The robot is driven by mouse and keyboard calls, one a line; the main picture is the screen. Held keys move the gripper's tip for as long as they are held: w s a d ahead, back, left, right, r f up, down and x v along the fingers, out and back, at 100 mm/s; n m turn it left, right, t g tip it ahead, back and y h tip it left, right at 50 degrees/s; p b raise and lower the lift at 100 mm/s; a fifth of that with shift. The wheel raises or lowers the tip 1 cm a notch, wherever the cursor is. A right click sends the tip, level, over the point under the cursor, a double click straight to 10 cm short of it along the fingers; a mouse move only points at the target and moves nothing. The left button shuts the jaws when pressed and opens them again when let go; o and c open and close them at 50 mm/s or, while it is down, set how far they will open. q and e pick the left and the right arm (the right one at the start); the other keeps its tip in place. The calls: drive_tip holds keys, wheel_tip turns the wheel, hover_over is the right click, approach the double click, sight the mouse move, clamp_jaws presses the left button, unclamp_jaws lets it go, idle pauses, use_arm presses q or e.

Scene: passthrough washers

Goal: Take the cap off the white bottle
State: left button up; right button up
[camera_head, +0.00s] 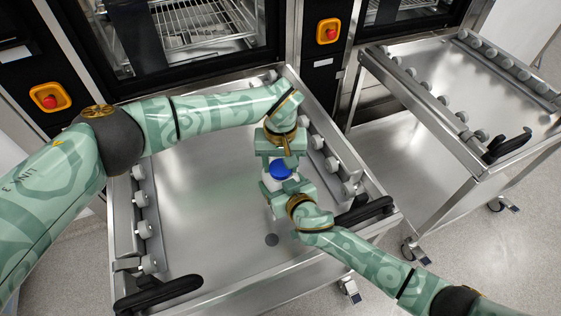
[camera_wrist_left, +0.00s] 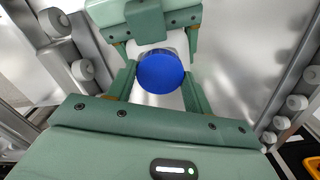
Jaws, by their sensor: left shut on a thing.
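The white bottle (camera_wrist_left: 181,45) stands upright between my two grippers, mostly hidden by them and by its round blue cap (camera_head: 281,170). The blue cap also shows from above in the left wrist view (camera_wrist_left: 160,72). My left gripper (camera_head: 279,164) reaches in from the back and is shut on the blue cap, with one finger on each side. My right gripper (camera_head: 277,184) comes from the front, lower down, with its fingers on both sides of the white bottle body; it appears shut on it. Whether the cap is still seated on the neck cannot be told.
The grippers work above a steel cart (camera_head: 205,215) with grey rollers along both sides and black handles (camera_head: 158,294). Its middle is bare. A second steel cart (camera_head: 440,90) stands at the right. Washers with red buttons (camera_head: 328,32) stand behind.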

use_arm(q)
drive_tip(key=n, duration=1.3)
drive_tip(key=shift+n, duration=0.3)
drive_tip(key=o, duration=1.1)
drive_tip(key=shift+r, duration=0.15)
